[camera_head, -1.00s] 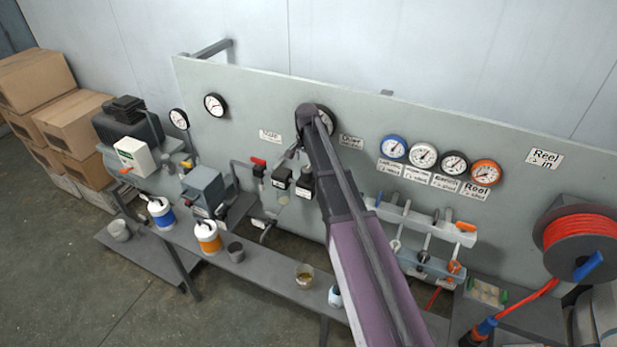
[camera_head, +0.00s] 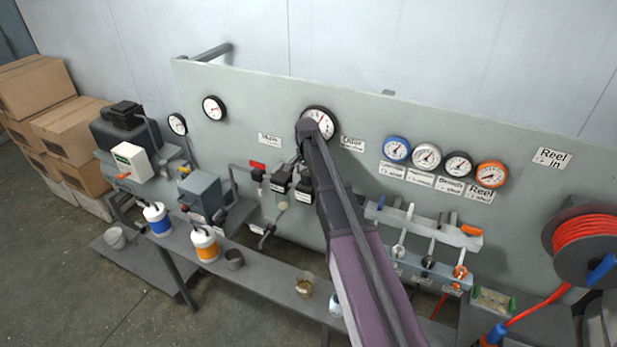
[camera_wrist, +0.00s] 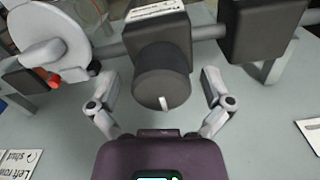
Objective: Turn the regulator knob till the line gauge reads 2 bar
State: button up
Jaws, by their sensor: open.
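In the wrist view, a round dark regulator knob (camera_wrist: 163,88) with a pale pointer mark sits on a dark block between the fingers of my gripper (camera_wrist: 158,90). The fingers are open, one on each side of the knob, with a visible gap on each side. In the head view, my arm hides the gripper and the knob. A large white-faced gauge (camera_head: 318,121), perhaps the line gauge, shows above my wrist, partly covered by it. Its reading is too small to tell. A dark regulator block (camera_head: 282,178) shows left of my arm.
Several smaller gauges (camera_head: 427,156) are on the panel (camera_head: 240,120) at right. A valve with a red handle (camera_head: 257,165) is left of the dark blocks. A bench (camera_head: 265,275) with cups and bottles runs below. A red hose reel (camera_head: 585,235) is at far right.

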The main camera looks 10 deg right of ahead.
jog(key=c, duration=1.1)
jog(key=shift+d, duration=0.3)
jog(key=shift+a, duration=0.25)
jog(key=shift+s, duration=0.15)
